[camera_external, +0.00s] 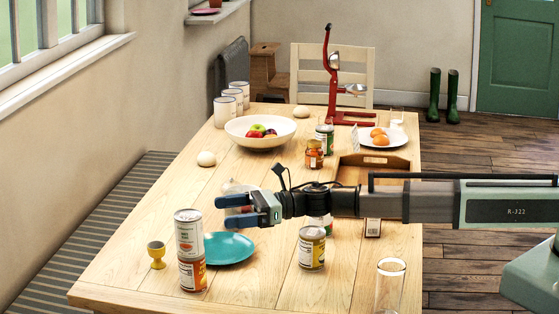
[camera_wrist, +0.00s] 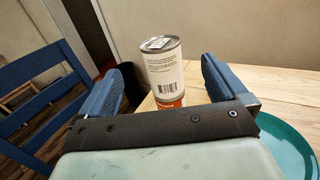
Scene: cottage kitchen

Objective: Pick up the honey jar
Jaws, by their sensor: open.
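A small amber jar with an orange label and lid, which looks like the honey jar (camera_external: 314,154), stands upright on the table (camera_external: 190,190) beyond my arm in the external view. It does not show in the wrist view. My gripper (camera_external: 229,210) is open and empty above the table, left of the jar and nearer the camera, clear of it. The wrist view shows the two blue fingers of my gripper (camera_wrist: 158,84) spread apart. A white-labelled can (camera_wrist: 164,66) stands beyond the gap between them.
The white-labelled can (camera_external: 188,232) stands on an orange can (camera_external: 193,275), close to my fingers.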

